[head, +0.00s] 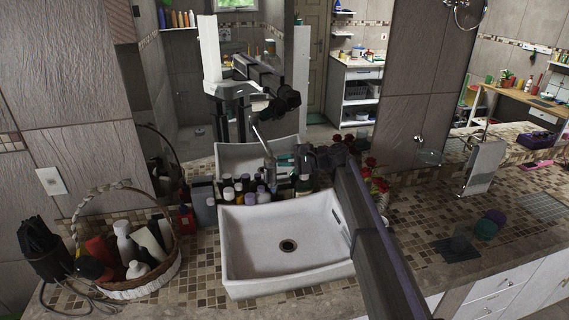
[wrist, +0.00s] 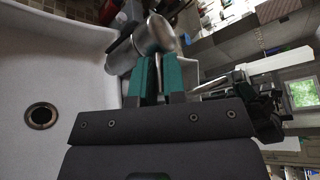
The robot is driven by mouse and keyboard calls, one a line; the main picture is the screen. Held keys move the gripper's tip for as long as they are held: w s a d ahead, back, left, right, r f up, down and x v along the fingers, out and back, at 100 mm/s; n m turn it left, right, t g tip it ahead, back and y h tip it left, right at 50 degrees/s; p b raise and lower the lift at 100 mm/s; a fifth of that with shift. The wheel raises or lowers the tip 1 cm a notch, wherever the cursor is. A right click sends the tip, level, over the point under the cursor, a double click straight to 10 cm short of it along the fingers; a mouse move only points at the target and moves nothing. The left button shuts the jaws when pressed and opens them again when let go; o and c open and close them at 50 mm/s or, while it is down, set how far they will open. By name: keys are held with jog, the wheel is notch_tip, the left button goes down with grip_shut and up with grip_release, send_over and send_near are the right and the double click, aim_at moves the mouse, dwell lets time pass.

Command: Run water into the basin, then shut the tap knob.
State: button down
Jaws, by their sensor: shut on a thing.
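The white basin (head: 240,265) stands on the mosaic counter, with its round drain (head: 288,245) in view. No water stream or pooled water shows in it. The metal tap (head: 264,145) rises at the basin's back edge, its slim lever tilted up. In the wrist view the tap's rounded metal body (wrist: 153,35) is just beyond my gripper (wrist: 160,75). In the head view my gripper (head: 288,160) is beside the tap, partly behind my arm.
Several bottles (head: 245,190) crowd behind the basin. A wicker basket (head: 150,280) of bottles and a dark hairdryer (head: 42,245) stand left. A mirror behind reflects my arm and the room.

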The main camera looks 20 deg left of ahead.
jog(key=shift+w+a+n+g, duration=0.15)
jog(key=shift+w+n+g, duration=0.3)
jog(key=shift+g, duration=0.35)
jog(key=shift+s+n, duration=0.15)
jog(key=shift+n, duration=0.1)
jog(key=c, duration=1.2)
grip_release()
jog(key=shift+a, duration=0.1)
jog(key=p+v, duration=0.2)
jog(key=v, duration=0.9)
jog(key=shift+a+r, duration=0.1)
